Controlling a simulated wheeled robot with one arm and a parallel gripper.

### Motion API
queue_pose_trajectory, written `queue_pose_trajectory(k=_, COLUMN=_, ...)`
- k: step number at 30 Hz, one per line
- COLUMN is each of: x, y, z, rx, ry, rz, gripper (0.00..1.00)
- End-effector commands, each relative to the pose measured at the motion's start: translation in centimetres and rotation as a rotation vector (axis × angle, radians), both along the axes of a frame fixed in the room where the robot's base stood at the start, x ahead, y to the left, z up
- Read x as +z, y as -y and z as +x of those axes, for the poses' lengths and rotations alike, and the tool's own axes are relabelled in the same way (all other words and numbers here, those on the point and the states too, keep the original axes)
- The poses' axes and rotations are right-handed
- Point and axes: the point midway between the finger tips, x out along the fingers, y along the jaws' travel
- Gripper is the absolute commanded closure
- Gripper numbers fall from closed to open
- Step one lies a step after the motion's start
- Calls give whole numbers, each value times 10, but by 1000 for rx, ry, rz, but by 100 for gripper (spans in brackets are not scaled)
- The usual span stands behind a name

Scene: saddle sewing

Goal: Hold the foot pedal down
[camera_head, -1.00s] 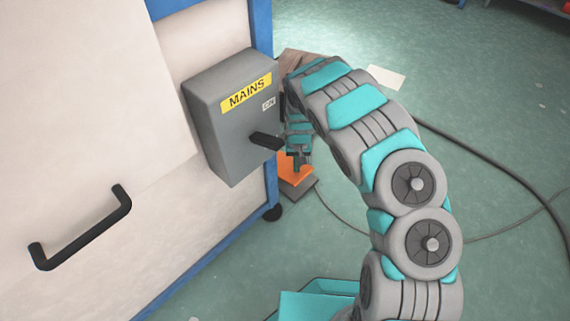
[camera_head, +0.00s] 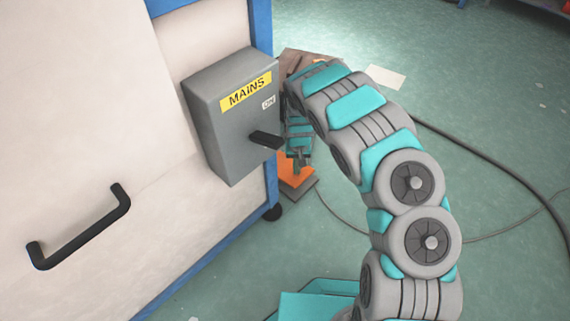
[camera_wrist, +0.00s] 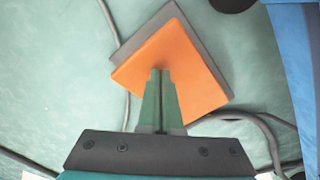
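The foot pedal is an orange plate (camera_wrist: 190,72) on a grey base (camera_wrist: 128,50), lying on the floor. In the head view the orange plate (camera_head: 289,174) shows beside the cabinet's lower corner, partly hidden by my arm. My gripper (camera_wrist: 160,74) points down at the pedal with its two fingers together and nothing visible between them. In the wrist view the fingertips overlap the middle of the orange plate. In the head view my gripper (camera_head: 301,162) is just over the plate. I cannot tell whether the tips touch it or how far it is pressed.
A grey MAINS box (camera_head: 232,125) with a black lever (camera_head: 265,140) and an ON label is on the cabinet side, close left of my arm. A black handle (camera_head: 85,232) sticks out lower left. Cables (camera_head: 490,160) cross the floor to the right, which is otherwise mostly clear.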

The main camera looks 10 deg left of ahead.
Motion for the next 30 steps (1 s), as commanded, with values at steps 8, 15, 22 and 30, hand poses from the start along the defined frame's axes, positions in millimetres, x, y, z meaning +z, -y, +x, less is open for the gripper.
queue_pose_trajectory(k=8, x=-9, y=0, z=0, rx=0, ry=0, rz=0, gripper=100)
queue_pose_trajectory(k=15, x=-16, y=0, z=0, rx=0, ry=0, rz=0, gripper=100)
queue_pose_trajectory(k=22, x=-22, y=0, z=0, rx=0, ry=0, rz=0, gripper=100)
queue_pose_trajectory(k=30, x=-21, y=0, z=0, rx=0, ry=0, rz=0, gripper=100)
